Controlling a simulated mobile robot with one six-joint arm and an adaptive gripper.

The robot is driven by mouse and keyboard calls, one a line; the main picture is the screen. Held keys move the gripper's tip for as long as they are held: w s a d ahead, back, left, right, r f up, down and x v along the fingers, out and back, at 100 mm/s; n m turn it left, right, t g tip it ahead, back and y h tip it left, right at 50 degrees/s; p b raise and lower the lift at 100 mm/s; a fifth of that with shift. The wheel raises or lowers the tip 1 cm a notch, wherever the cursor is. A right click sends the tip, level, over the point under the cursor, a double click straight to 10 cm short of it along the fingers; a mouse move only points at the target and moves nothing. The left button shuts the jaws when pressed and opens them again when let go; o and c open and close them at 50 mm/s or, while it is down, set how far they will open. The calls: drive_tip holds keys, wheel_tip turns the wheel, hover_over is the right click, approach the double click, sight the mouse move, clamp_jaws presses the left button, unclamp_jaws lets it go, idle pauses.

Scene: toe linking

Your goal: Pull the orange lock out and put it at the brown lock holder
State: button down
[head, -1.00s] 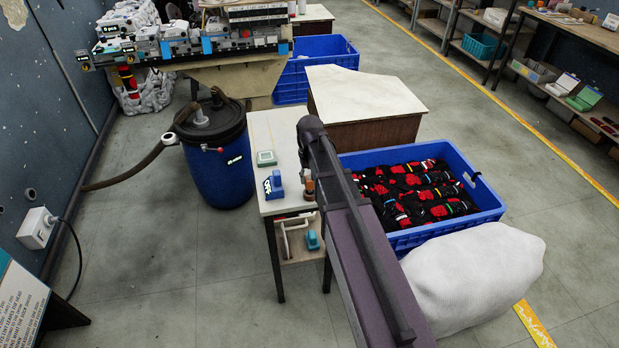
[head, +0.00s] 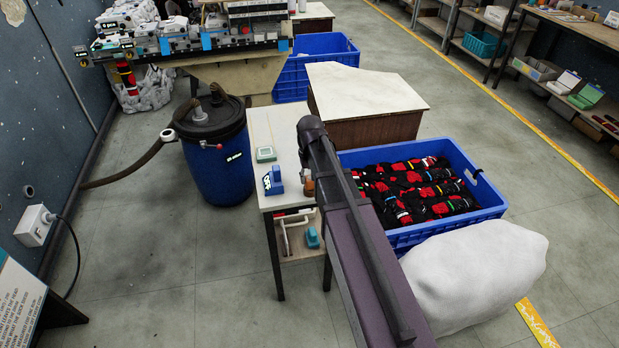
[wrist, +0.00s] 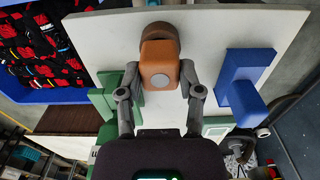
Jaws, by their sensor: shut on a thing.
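The orange lock (wrist: 161,62) is a rounded block with a pale round spot, in the upper middle of the wrist view. My gripper (wrist: 160,76) is shut on it, with one finger on each side. The brown lock holder (wrist: 155,36) shows as a rounded brown piece directly beyond the lock, on the white tabletop (wrist: 215,28). I cannot tell whether the lock still touches it. In the head view, a small brown piece (head: 309,188) shows beside my arm at the table's right edge. My arm hides the gripper there.
A blue block-shaped piece (wrist: 246,85) stands right of the lock in the wrist view; green parts (wrist: 108,100) are at the left. A blue crate (head: 402,236) of dark and red bundles and a white sack (head: 475,275) lie right of the table. A blue drum (head: 217,165) stands left.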

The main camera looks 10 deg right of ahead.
sight(310, 178)
drive_tip(key=shift+f, duration=0.15)
drive_tip(key=shift+c, duration=0.9)
unclamp_jaws()
drive_tip(key=shift+r, duration=0.25)
wheel_tip(310, 178, up, 15)
drive_tip(key=p, duration=1.6)
drive_tip(key=w+d+r+n+t+h+b, duration=0.1)
drive_tip(key=w+d+n+h, duration=0.15)
drive_tip(key=w, duration=0.35)
drive_tip(key=w+d+n+t+h+b, duration=0.1)
drive_tip(key=w+d+h+b, duration=0.1)
drive_tip(key=w+d+h, duration=0.25)
drive_tip(key=w+a+r+n+t+h+b, duration=0.1)
drive_tip(key=w+r+n+t+h, duration=0.1)
drive_tip(key=w+r+n+t, duration=0.4)
drive_tip(key=shift+w+a+r+t, duration=0.25)
drive_tip(key=shift+w+r+t, duration=0.45)
drive_tip(key=shift+w+t, duration=0.45)
